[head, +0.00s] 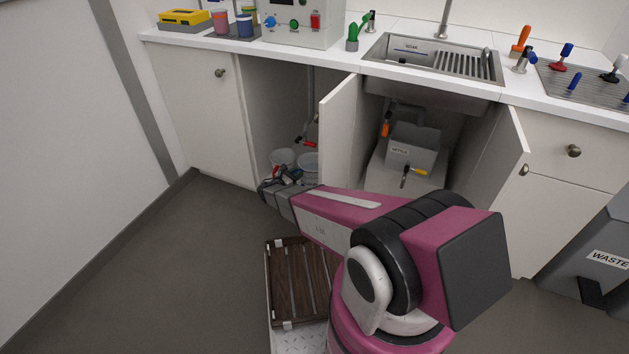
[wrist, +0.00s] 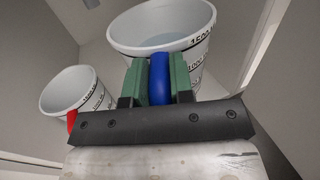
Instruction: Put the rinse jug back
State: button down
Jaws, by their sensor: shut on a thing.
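My gripper (wrist: 160,82) is shut on the blue handle (wrist: 160,78) of a white graduated jug (wrist: 165,28). The jug looks upright, its open rim toward the wrist camera. A second white jug (wrist: 75,90) with a red handle (wrist: 72,121) stands to its left, slightly apart. In the head view, my gripper (head: 283,179) reaches into the open left cupboard under the worktop, partly hidden by my arm. The held jug (head: 310,162) and the other jug (head: 283,157) show just beyond it. I cannot tell whether the held jug touches the cupboard floor.
An open cupboard door (head: 340,135) stands close right of the jugs. Pipes with a red-handled valve (head: 304,141) hang behind them. The cupboard under the sink (head: 432,62) is open too, with a grey labelled box (head: 412,150). The floor at left (head: 170,270) is clear.

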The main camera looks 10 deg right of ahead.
jog(key=w+d+f, duration=0.4)
jog(key=d, duration=0.1)
jog(key=w+d+f, duration=0.2)
jog(key=d, duration=0.1)
jog(key=shift+w+d+f, duration=0.15)
jog(key=shift+w+d, duration=0.05)
jog(key=shift+d, duration=0.05)
jog(key=shift+f, duration=1.95)
jog(key=c, duration=1)
grip_release()
jog(key=shift+f, duration=0.1)
jog(key=v, duration=1.2)
